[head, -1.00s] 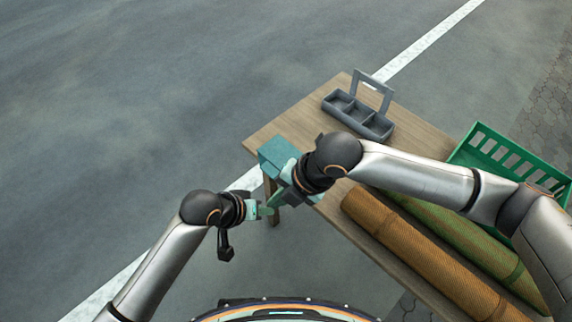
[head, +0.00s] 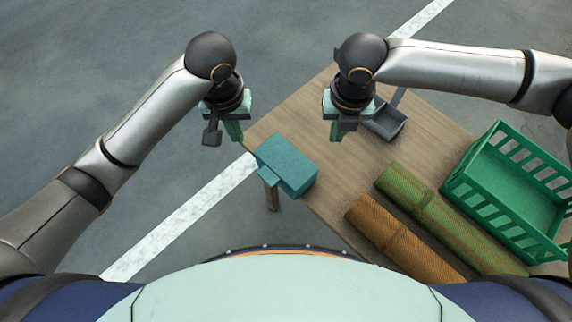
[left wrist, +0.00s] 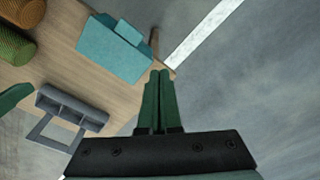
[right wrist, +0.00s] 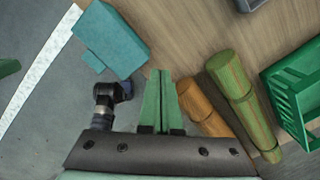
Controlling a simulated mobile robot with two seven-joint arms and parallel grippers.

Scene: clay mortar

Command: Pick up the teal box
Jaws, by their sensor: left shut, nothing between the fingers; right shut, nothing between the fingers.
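The teal box (head: 288,163) lies on the left corner of the wooden table, with a small flap or tab on its near side. It also shows at the top of the left wrist view (left wrist: 115,48) and at the upper left of the right wrist view (right wrist: 112,38). My left gripper (head: 235,138) is shut and empty, above and to the left of the box, beyond the table edge. My right gripper (head: 337,136) is shut and empty over the table, above and to the right of the box. Neither gripper touches the box.
A grey divided caddy with a handle (left wrist: 72,108) stands at the far side, partly hidden by my right arm in the head view. An orange roll (head: 400,240) and a green roll (head: 445,225) lie right of the box. A green crate (head: 515,190) stands at the right.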

